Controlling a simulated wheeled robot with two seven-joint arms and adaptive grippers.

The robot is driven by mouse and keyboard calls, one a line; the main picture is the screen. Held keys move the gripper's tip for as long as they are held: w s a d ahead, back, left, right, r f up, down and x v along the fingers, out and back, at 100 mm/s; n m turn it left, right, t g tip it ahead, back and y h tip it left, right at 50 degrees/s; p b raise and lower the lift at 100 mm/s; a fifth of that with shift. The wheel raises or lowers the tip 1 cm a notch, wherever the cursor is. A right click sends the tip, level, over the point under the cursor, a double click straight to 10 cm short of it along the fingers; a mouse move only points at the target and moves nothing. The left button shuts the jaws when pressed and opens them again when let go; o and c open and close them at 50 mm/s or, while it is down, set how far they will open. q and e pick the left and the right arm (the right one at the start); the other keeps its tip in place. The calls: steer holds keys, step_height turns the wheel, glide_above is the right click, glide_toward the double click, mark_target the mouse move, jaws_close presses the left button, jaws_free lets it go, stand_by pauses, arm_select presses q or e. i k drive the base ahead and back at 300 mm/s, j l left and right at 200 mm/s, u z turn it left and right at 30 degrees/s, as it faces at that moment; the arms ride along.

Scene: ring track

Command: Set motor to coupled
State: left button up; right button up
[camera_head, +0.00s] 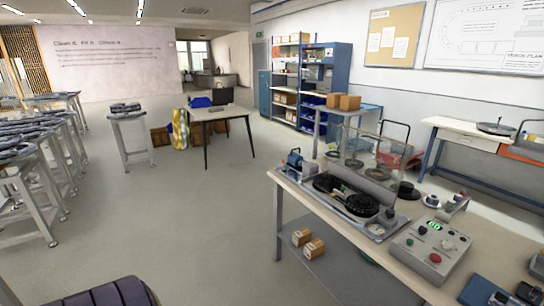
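A workbench (318,205) stands at the right. On it is a grey base plate (378,228) with two dark round discs (361,204) and a clear guard (375,155) behind them. A small blue unit (294,158), which may be the motor, sits at the plate's left end. A grey control box (405,249) is to the right, with a lit green display, several knobs and a red button. I cannot tell which control sets the motor or its current setting. Neither of my grippers is in view.
Several stools (50,170) line the left. A single stool (130,130) and a table (215,115) stand further back. Small boxes (314,248) lie on the bench's lower shelf. The floor between the stools and bench is clear. A dark ribbed object at bottom left is cut off.

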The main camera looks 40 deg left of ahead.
mark_target(295, 161)
steer(key=u, duration=1.2)
steer(key=i+j, duration=0.05)
